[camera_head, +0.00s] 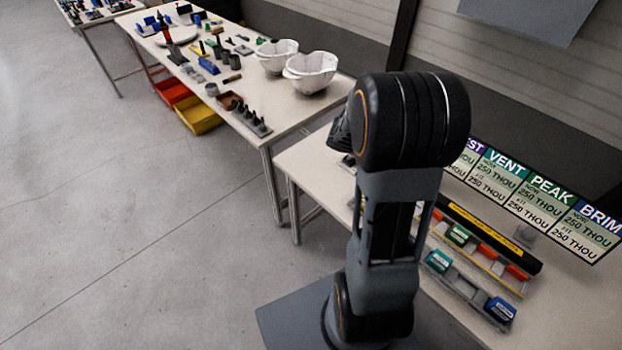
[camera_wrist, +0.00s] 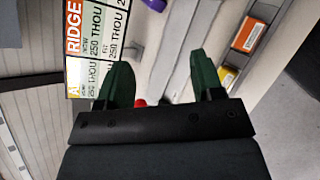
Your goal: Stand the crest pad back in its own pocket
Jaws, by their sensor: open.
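A small purple piece (camera_wrist: 155,4) shows at the top edge of the wrist view, cut off by the frame; purple is also the colour of the board panel ending in "EST" (camera_head: 467,153), but I cannot tell whether this piece is the crest pad. My gripper (camera_wrist: 160,62) is open, its two dark green fingers apart with no pad between them. An orange labelled pad (camera_wrist: 249,34) and a yellow one (camera_wrist: 228,76) stand to the right of the fingers. A red item (camera_wrist: 140,103) shows low between them, mostly hidden. The crest pad's own pocket is not identifiable.
In the head view, a grey rack on the bench holds a teal pad (camera_head: 439,261) and a blue pad (camera_head: 500,310). Behind it are a green pad (camera_head: 458,235), red pieces (camera_head: 486,252) and a black bar (camera_head: 488,236).

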